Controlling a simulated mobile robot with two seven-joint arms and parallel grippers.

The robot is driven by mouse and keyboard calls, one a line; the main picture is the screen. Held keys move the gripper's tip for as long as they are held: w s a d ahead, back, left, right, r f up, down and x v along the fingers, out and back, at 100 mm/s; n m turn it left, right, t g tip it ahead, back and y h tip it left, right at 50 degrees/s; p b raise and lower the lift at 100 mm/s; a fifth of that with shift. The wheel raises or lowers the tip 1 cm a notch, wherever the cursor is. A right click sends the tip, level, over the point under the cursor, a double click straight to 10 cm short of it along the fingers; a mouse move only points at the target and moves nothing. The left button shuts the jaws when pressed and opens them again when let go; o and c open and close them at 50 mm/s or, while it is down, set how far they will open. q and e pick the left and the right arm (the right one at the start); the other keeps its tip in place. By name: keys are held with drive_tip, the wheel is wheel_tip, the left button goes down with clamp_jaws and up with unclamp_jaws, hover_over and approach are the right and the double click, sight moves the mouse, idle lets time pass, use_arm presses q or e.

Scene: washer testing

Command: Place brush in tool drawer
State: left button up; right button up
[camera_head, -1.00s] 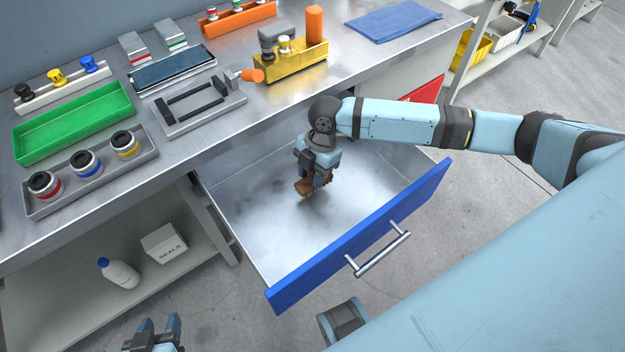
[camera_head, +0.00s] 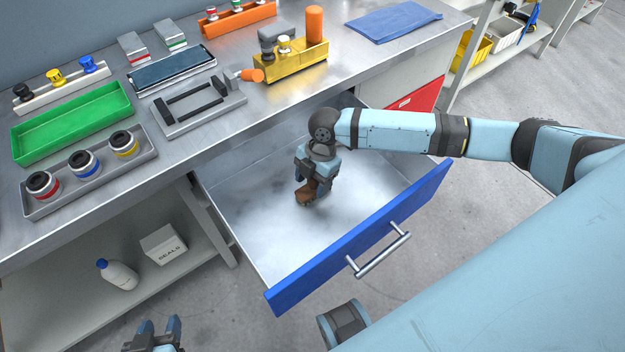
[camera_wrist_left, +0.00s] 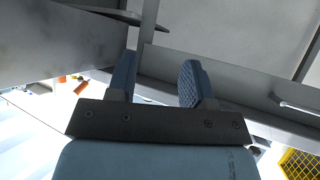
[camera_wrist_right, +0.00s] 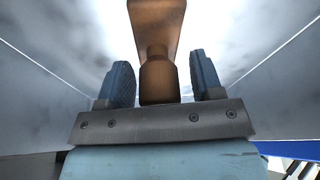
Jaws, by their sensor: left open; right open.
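The brush (camera_head: 306,192) is a brown wooden piece low inside the open blue-fronted tool drawer (camera_head: 252,245). In the right wrist view the brush handle (camera_wrist_right: 158,75) runs between my right fingers, with a gap on both sides. My right gripper (camera_head: 314,184) is inside the drawer, pointing down, open around the brush; it also shows in the right wrist view (camera_wrist_right: 163,80). The brush's bristles are hidden from the head view. My left gripper (camera_head: 158,328) is open and empty at the bottom of the head view, and its spread fingers show in the left wrist view (camera_wrist_left: 156,82).
The metal workbench (camera_head: 215,145) stands behind the drawer, with a green tray (camera_head: 72,122), a yellow block holder (camera_head: 292,65) and a blue cloth (camera_head: 393,22). The drawer's blue front (camera_head: 370,235) rises before my right gripper. The drawer floor around the brush is clear.

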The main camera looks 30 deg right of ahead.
drive_tip(key=p+v, duration=0.2)
drive_tip(key=v, duration=1)
drive_tip(key=shift+r, duration=0.1)
